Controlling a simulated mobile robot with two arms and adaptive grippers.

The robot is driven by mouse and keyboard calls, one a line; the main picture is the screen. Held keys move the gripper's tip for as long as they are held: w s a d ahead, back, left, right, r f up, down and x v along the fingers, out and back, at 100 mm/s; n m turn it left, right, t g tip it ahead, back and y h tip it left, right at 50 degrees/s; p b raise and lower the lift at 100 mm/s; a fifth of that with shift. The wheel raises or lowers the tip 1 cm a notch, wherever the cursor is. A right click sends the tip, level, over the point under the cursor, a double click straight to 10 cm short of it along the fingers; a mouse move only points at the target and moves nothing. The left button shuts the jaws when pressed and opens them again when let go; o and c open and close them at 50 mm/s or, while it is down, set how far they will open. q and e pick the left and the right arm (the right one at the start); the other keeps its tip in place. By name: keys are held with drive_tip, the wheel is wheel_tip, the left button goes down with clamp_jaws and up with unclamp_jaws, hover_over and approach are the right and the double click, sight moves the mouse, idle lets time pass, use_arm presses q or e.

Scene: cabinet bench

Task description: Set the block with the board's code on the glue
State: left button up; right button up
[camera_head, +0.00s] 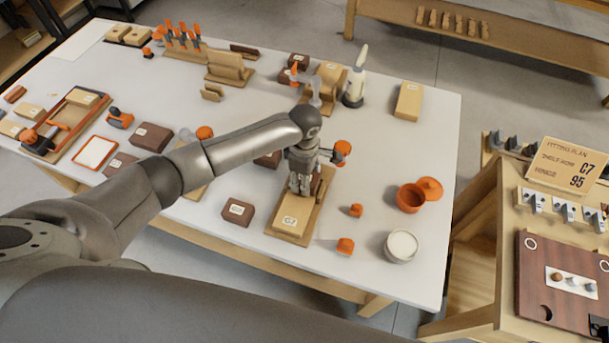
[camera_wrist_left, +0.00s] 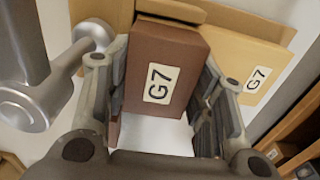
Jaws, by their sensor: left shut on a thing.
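My left gripper (camera_head: 301,187) points down over a tan wooden board on the bench. In the left wrist view its fingers (camera_wrist_left: 160,118) are shut on a dark brown block (camera_wrist_left: 165,65) labelled G7. A light wood piece (camera_head: 290,222), also labelled G7, lies just in front of the gripper and shows beside the held block in the wrist view (camera_wrist_left: 262,65). The fitting plan board (camera_head: 570,166) at the right reads what looks like C7 or G7, with 95 below. No glue patch is clearly visible; the gripper may hide it. My right gripper is out of view.
A dark labelled block (camera_head: 237,211) lies left of the gripper. A white-filled pot (camera_head: 401,246), an orange pot (camera_head: 410,198) and small orange pieces (camera_head: 345,246) stand to the right. A white bottle (camera_head: 355,88) stands behind.

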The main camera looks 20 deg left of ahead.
use_arm(q)
drive_tip(key=shift+f+p, duration=0.1)
drive_tip(key=shift+p, duration=0.4)
idle(0.7)
drive_tip(key=o, duration=1.1)
drive_tip(key=shift+o, duration=0.4)
drive_tip(key=o, duration=0.4)
drive_tip(key=shift+c, duration=0.2)
